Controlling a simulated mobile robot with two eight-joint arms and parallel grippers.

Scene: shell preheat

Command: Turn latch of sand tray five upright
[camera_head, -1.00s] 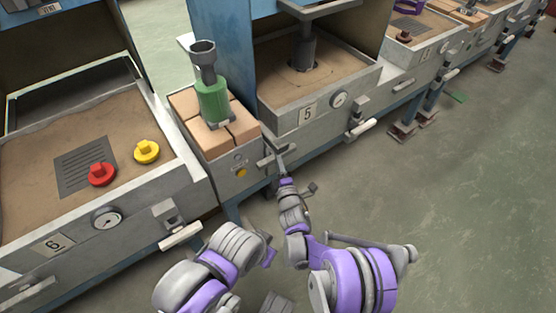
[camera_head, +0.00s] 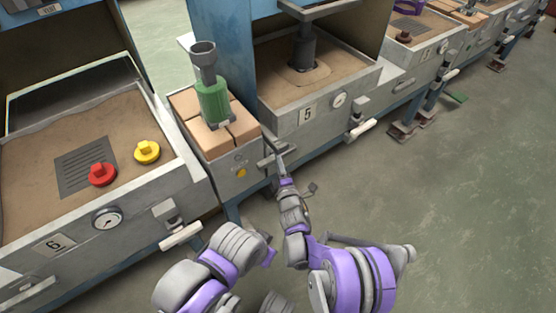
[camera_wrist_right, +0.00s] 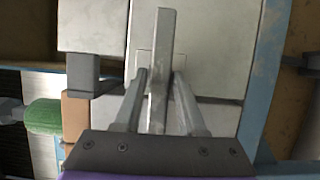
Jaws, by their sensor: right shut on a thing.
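Sand tray five (camera_head: 283,118) is the grey metal tray with the "5" plate, at the upper middle of the head view. A grey bar-like latch (camera_head: 272,154) is by its lower left front corner and lies slanted, near level. My right gripper (camera_head: 279,160) is at this bar, with its fingers shut on it. In the right wrist view the bar (camera_wrist_right: 161,60) runs lengthwise between the two fingers (camera_wrist_right: 157,95). The fingers hide part of it.
A second latch with a white handle (camera_head: 362,129) sits on the front of tray five. A green cylinder (camera_head: 212,100) stands on tan blocks (camera_head: 187,104) close left. Tray six (camera_head: 140,236) holds red (camera_head: 102,174) and yellow (camera_head: 147,152) knobs. Open floor (camera_head: 440,190) lies right.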

